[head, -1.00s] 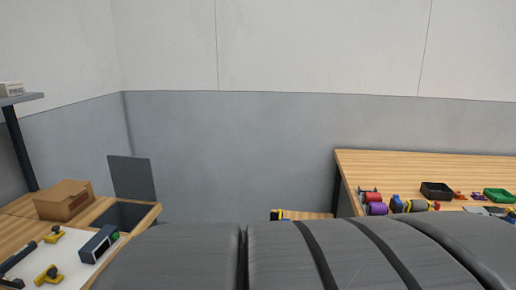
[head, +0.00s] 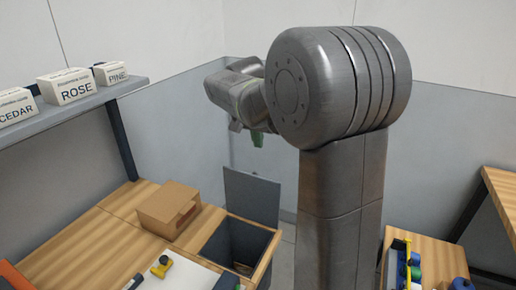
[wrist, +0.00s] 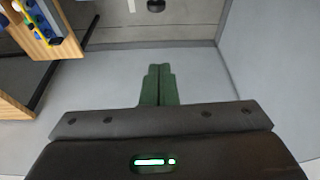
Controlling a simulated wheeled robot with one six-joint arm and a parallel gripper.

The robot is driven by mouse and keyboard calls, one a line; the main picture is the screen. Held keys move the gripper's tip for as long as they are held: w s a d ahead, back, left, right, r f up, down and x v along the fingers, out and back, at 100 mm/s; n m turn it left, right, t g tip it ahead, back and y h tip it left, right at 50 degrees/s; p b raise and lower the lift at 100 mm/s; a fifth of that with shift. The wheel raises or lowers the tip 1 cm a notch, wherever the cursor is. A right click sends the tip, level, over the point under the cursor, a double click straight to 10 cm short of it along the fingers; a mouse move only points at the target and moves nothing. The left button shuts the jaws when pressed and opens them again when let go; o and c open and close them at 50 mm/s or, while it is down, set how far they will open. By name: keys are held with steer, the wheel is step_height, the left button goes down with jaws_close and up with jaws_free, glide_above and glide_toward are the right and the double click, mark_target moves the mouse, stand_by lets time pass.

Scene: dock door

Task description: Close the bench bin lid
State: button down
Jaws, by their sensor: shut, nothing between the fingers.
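The bench bin (head: 208,247) is a dark, open box set into the wooden bench top. Its lid (head: 251,198) is a flat grey panel standing upright at the bin's far edge, so the bin is open. My gripper (head: 258,140) is above and beyond the lid in the head view, apart from it. In the wrist view its green fingers (wrist: 158,84) are together with nothing between them. I cannot make out the lid or bin in the wrist view.
A cardboard box (head: 168,209) stands on the bench left of the bin. A shelf (head: 75,113) with labelled boxes hangs above the bench at left. Another wooden table (head: 437,263) with coloured items is at right. Grey walls stand behind.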

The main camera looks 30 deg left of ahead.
step_height(320, 180, down, 9)
steer(key=s+p, duration=0.1)
steer(key=p, duration=0.1)
stand_by(0.5)
steer(key=shift+s, duration=0.15)
steer(key=shift+f, duration=0.1)
